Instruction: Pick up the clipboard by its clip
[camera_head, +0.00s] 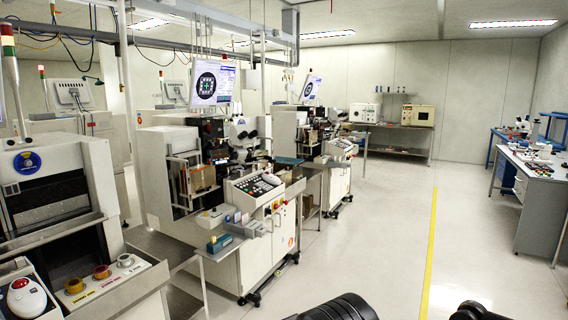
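I cannot make out a clipboard or its clip for certain in the head view. A flat blue-green sheet or panel (288,161) lies at the far side of the middle machine, too small to identify. Black rounded parts of my own arm show at the bottom edge, right of centre. The fingertips of my gripper do not show, so its opening and anything in it are hidden.
A bonding machine with a button panel (254,188) stands left of centre, with small boxes (238,222) on its front shelf. Another machine (50,185) fills the left. A workbench (540,180) stands at right. The floor (385,225) between is clear, with a yellow line (430,240).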

